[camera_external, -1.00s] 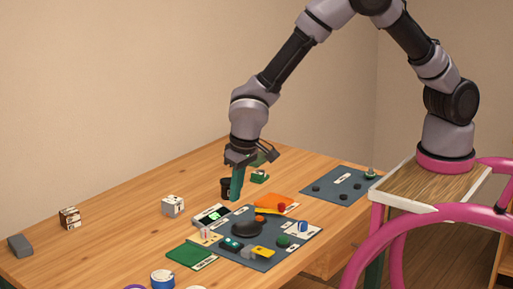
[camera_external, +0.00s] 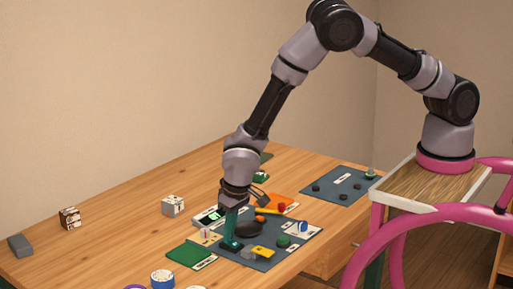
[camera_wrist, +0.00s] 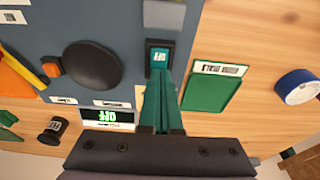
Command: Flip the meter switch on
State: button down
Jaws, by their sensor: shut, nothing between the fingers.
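The meter (camera_external: 210,215) is a small box with a lit green display. In the wrist view the meter display (camera_wrist: 108,116) seems to read OFF. My gripper (camera_wrist: 160,78) has long teal fingers, which are shut and empty. Their tips are at the switch's near edge, overlapping it in the picture; I cannot tell whether they press it. In the external view my gripper (camera_external: 231,240) points down over the switch and mostly hides it.
A round black dial (camera_wrist: 92,65) is beside the switch on the board (camera_external: 268,263). A green tray (camera_external: 190,256) lies on the other side. A blue tape roll (camera_external: 162,280) stands near the front edge. Two small cubes sit farther left, with bare wood between.

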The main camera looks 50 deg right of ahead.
jog(key=shift+w+f+g, duration=0.1)
jog(key=shift+f+g, duration=0.15)
jog(key=shift+g, duration=0.05)
jog(key=shift+s, duration=0.9)
jog(key=shift+r, duration=0.1)
